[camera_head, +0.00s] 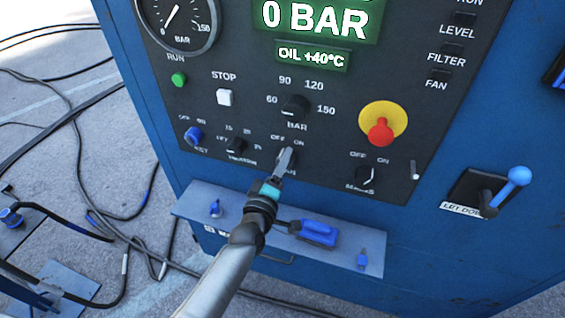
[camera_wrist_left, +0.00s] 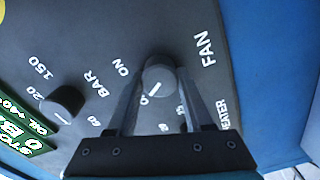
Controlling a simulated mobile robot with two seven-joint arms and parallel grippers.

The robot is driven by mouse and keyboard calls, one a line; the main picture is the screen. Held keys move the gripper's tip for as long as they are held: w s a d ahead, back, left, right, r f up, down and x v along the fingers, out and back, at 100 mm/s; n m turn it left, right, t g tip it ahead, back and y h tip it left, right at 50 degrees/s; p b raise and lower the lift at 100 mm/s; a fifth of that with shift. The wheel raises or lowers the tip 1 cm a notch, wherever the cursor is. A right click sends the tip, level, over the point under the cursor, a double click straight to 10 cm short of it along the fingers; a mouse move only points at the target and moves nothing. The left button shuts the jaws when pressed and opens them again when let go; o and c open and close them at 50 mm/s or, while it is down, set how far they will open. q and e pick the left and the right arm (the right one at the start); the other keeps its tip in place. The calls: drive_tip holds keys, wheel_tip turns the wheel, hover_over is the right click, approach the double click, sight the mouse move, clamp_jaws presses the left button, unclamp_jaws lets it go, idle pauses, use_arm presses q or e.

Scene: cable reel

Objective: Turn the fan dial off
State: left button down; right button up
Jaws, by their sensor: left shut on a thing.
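The fan dial is a small dark round knob with a white pointer line. In the left wrist view the fan dial (camera_wrist_left: 158,76) sits between the fingers of my left gripper (camera_wrist_left: 160,92), with FAN, ON and part of OFF printed around it. The pointer lies toward the partly hidden OFF mark. In the head view my left gripper (camera_head: 283,163) reaches the panel just under the OFF and ON labels and covers most of the dial. It is shut on the dial. My right gripper is not in view.
The BAR dial (camera_head: 295,108) is just above, the heater dial (camera_head: 236,146) to the left and the mains dial (camera_head: 365,179) to the right. A red emergency button (camera_head: 381,132) stands out. A ledge (camera_head: 345,256) with a blue-handled item (camera_head: 318,232) lies below.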

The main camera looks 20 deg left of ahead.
use_arm(q)
drive_tip(key=shift+c, duration=1.5)
unclamp_jaws()
drive_tip(key=s, duration=1.5)
drive_tip(key=shift+a, duration=0.25)
drive_tip(key=shift+s, duration=0.1)
